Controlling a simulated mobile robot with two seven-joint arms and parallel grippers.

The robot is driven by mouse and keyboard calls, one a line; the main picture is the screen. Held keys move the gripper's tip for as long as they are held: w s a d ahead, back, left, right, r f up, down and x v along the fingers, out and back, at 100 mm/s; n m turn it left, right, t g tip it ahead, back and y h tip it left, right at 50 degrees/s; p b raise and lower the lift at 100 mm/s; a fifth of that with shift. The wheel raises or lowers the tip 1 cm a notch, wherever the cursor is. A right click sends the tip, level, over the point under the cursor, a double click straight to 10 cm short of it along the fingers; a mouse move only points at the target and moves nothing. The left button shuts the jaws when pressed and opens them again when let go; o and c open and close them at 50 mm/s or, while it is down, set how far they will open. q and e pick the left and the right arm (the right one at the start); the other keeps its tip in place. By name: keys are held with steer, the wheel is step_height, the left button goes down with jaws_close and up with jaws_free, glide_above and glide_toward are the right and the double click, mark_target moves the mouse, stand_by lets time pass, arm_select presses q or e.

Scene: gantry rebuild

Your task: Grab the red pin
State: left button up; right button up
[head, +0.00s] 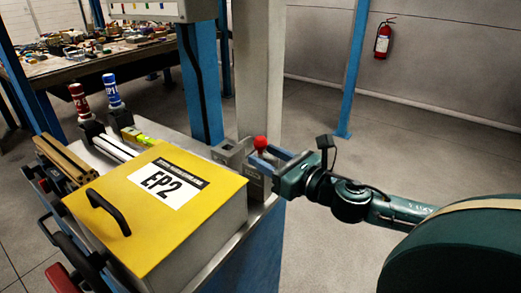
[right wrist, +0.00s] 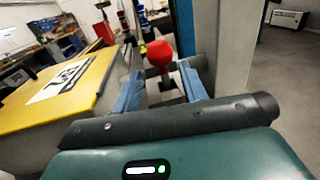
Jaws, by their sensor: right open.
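The red pin (head: 260,143) has a round red ball head and stands upright in a grey metal bracket (head: 229,152) beside the yellow box. It also shows in the right wrist view (right wrist: 160,53), straight ahead between the fingers. My right gripper (head: 266,158) reaches in from the right with its blue fingers open. In the right wrist view, the fingers (right wrist: 160,72) stand on either side of the pin, with a gap showing on both sides. The lower part of the pin is hard to make out. My left gripper is not in view.
A yellow-lidded box (head: 153,205) marked EP2 with a black handle fills the bench left of the pin. A blue post (head: 200,95) and a pale column (head: 259,70) rise behind it. Red (head: 78,99) and blue (head: 113,91) cylinders stand back left. Floor at right is clear.

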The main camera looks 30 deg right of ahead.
mark_target(262, 153)
steer(key=w, duration=0.2)
steer(key=shift+w+r+p, duration=0.25)
steer(key=shift+w+p, duration=0.05)
steer(key=shift+w, duration=0.1)
steer(key=shift+x, duration=0.95)
steer(key=shift+f, duration=0.2)
steer(key=shift+c, duration=0.3)
jaws_close()
